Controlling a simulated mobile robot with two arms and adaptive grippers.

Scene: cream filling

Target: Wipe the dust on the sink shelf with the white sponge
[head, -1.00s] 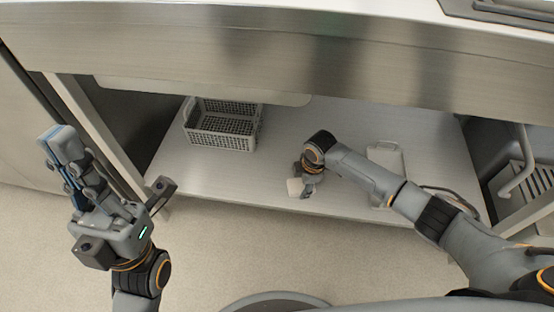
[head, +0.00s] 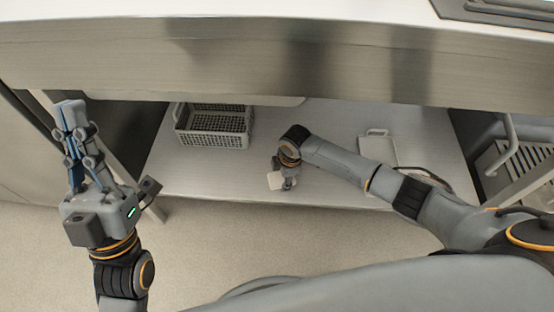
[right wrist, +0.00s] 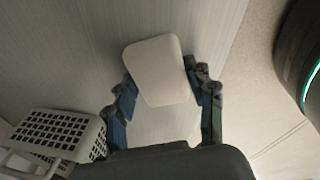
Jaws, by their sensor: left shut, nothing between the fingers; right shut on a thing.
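The white sponge (right wrist: 156,70) is a rounded pale block, held between the blue-padded fingers of my right gripper (right wrist: 162,92) in the right wrist view. In the head view the sponge (head: 276,181) is at the front part of the sink shelf (head: 220,178), a grey metal surface under the counter. My right gripper (head: 287,180) is shut on it, low over the shelf; I cannot tell whether the sponge touches the surface. No dust can be made out. My left gripper (head: 70,108) is shut and empty, raised at the left, outside the shelf.
A grey mesh basket (head: 213,140) stands on the shelf at the back left, and also shows in the right wrist view (right wrist: 50,152). A white board-like item (head: 377,148) lies to the right, behind my right arm. The counter front (head: 250,60) overhangs the shelf.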

